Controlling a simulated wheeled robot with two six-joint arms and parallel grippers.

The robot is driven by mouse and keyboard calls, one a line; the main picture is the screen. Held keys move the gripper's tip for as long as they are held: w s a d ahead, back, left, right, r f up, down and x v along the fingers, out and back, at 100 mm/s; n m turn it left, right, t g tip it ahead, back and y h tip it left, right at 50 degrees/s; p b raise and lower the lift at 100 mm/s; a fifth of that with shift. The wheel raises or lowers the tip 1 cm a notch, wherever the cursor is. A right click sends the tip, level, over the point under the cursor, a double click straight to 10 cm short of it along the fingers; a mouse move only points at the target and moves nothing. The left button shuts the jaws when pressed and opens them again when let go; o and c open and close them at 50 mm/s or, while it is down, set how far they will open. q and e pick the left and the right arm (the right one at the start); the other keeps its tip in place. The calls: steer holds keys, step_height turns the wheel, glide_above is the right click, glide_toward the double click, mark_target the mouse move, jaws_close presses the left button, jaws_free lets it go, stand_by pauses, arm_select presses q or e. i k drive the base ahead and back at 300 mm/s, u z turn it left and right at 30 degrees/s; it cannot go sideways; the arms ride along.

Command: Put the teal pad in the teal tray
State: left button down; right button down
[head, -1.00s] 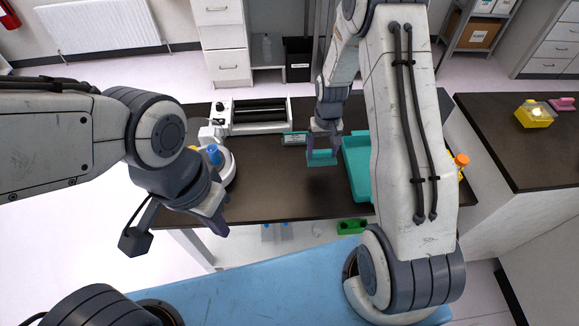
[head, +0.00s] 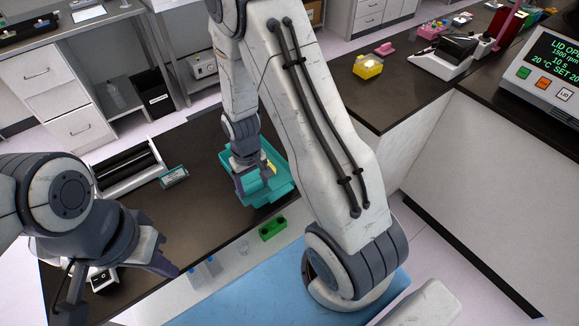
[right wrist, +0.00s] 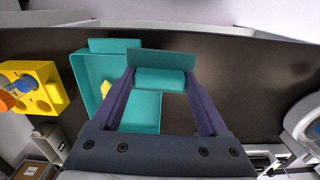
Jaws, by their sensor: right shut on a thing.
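The teal pad (head: 254,186) is held in my right gripper (head: 255,181), which is shut on it. In the right wrist view the pad (right wrist: 160,77) spans the gap between the two fingertips. The teal tray (head: 284,191) lies on the dark bench, under and around the gripper in the head view. In the right wrist view the tray (right wrist: 88,72) is behind and left of the pad, which overlaps its right side. I cannot tell how high the pad is above the tray. My left gripper (head: 115,283) is open and empty near the bench's front left.
A small yellow thing (head: 271,167) shows at the tray. A yellow rack (right wrist: 45,75) stands left of the tray in the right wrist view. A small teal-edged box (head: 174,177) and a white device (head: 128,168) are left on the bench. Bare bench lies between.

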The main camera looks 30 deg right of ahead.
mark_target(250, 176)
steer(key=z, duration=1.5)
steer(key=k, duration=0.9)
steer(key=u, duration=1.45)
steer(key=i, duration=1)
